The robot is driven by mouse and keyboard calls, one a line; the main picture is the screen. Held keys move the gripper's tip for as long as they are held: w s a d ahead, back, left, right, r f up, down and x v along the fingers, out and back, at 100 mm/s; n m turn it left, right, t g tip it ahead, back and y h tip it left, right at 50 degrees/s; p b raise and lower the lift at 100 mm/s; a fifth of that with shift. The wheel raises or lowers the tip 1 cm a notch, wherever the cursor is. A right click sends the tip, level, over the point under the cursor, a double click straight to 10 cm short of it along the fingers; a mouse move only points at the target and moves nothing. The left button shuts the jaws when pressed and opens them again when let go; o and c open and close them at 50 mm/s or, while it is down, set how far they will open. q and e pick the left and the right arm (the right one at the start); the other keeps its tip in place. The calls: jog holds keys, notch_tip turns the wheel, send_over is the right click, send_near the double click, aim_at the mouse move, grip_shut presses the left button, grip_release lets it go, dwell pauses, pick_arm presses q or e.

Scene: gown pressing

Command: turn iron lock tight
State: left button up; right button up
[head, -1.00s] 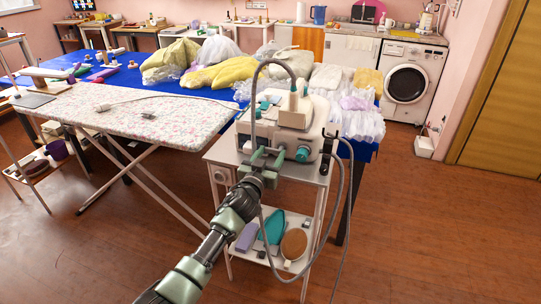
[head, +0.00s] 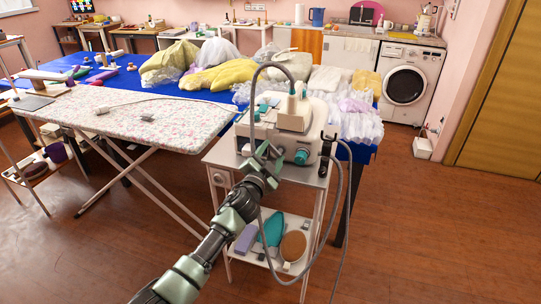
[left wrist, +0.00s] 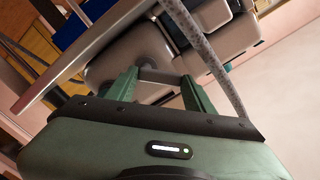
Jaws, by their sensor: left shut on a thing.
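The steam station (head: 310,140) is a white-grey box on a small white trolley, with the cream iron (head: 294,108) resting on top. My left gripper (head: 264,160) is at the front left of the station, turned at a slant. In the left wrist view its two green fingers (left wrist: 160,85) are shut on a small grey lock part (left wrist: 158,75) at the station's face. This part, likely the iron lock, is hidden behind the gripper in the head view. A teal knob (head: 302,157) sits to the right, apart from the gripper. My right gripper is not in view.
A grey hose (head: 256,95) arches over the station, and a cable hangs at the trolley's right. The trolley's lower shelf (head: 262,257) holds a brush-like oval and teal and purple items. A floral ironing board (head: 150,115) stands left. The floor at right is clear.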

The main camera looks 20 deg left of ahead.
pick_arm(q)
jog(key=m, duration=0.4)
jog(key=shift+d+r+m, duration=0.2)
jog(key=shift+d+m, duration=0.1)
jog(key=shift+d, duration=0.05)
jog(key=shift+d+m, duration=0.2)
jog(key=shift+m, duration=0.9)
jog(key=shift+d+m, duration=0.2)
jog(key=shift+m, duration=0.9)
jog(key=o, duration=1.4)
jog(key=shift+s, duration=0.15)
jog(key=s, duration=0.7)
jog(key=shift+s+a+p, duration=0.1)
jog(key=shift+s+p, duration=0.2)
jog(key=shift+p, duration=0.1)
